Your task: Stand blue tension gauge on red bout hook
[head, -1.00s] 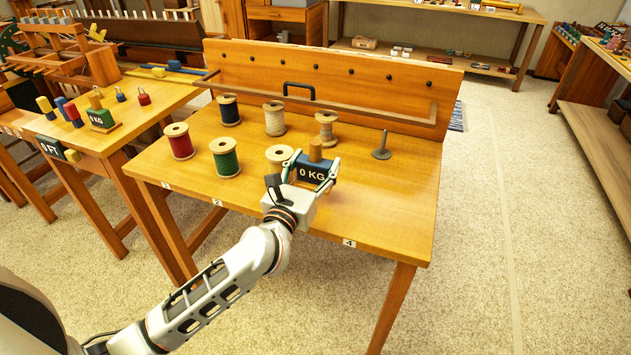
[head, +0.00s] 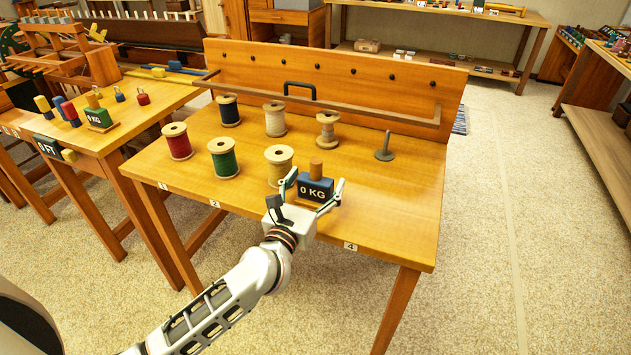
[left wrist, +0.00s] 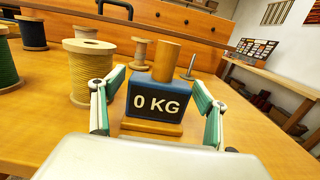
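The blue tension gauge (head: 315,189), a dark blue block marked 0 KG with a wooden peg on top, stands upright on the table near its front edge. It also shows in the left wrist view (left wrist: 156,101), on a wooden base. My left gripper (head: 314,196) is open, its fingers on either side of the gauge with gaps visible in the left wrist view (left wrist: 158,118). A small red piece with a loop on top (head: 142,98) stands on the left table; I cannot tell whether it is the red bout hook. My right gripper is not in view.
A yellow spool (head: 279,166) stands close left of the gauge, with green (head: 224,158), red (head: 178,142) and other spools around. A grey upright post (head: 384,148) stands to the right. The table's front right is clear. A green gauge (head: 99,117) is on the left table.

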